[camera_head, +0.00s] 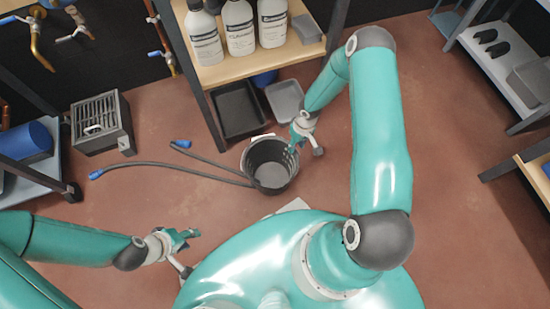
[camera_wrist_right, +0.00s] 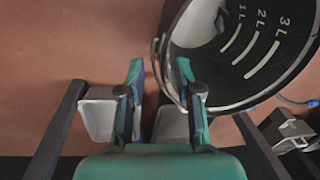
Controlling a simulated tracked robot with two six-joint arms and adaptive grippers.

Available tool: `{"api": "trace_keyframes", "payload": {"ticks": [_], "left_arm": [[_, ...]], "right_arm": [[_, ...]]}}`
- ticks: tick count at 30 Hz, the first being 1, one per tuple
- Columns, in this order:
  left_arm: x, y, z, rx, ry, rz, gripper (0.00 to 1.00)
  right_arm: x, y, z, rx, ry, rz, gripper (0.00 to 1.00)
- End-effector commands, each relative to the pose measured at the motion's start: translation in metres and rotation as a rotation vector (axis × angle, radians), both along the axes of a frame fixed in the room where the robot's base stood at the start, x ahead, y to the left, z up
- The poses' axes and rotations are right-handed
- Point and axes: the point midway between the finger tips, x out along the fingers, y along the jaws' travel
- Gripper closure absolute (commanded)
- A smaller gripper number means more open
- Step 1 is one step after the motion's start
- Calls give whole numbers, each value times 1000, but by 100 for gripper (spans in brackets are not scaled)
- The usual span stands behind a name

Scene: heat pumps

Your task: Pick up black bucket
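The black bucket (camera_head: 271,178) stands upright on the floor in the middle of the head view. Its inside shows white volume marks, and the bucket (camera_wrist_right: 240,85) fills the upper right of the right wrist view. My right gripper (camera_head: 293,148) is at the bucket's right rim. In the wrist view the right gripper (camera_wrist_right: 160,72) is open, with the rim edge and handle near the gap between its fingers; I cannot tell if they touch. My left gripper (camera_head: 187,238) is empty, away from the bucket at lower left; its finger opening is unclear.
A hose with blue ends (camera_head: 140,165) lies beside the bucket's left side. A black tray (camera_head: 238,108) and a grey tray (camera_head: 286,100) are behind it, under a shelf (camera_head: 255,68) with white bottles. A grey vented box (camera_head: 101,122) stands at left. Floor at right is clear.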

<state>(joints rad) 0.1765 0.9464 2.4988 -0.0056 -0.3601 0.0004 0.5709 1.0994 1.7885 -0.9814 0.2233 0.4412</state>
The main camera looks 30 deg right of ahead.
Motion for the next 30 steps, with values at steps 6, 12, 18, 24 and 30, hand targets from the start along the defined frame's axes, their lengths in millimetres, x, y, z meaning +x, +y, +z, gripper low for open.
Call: {"api": "trace_keyframes", "payload": {"ticks": [6, 12, 18, 24, 30], "left_arm": [[0, 0, -8, 0, 0, 0, 60], [0, 0, -18, 0, 0, 0, 60], [0, 0, -32, 0, 0, 0, 60], [0, 0, -33, 0, 0, 0, 60], [0, 0, -33, 0, 0, 0, 60]], "right_arm": [[0, 3, -22, 0, -1, 0, 66], [-1, 8, -40, 1, 1, 1, 66], [-1, 14, -67, 0, 0, 0, 66], [-1, 15, -74, 0, -1, -1, 66], [-1, 15, -73, 0, -1, -1, 74]]}}
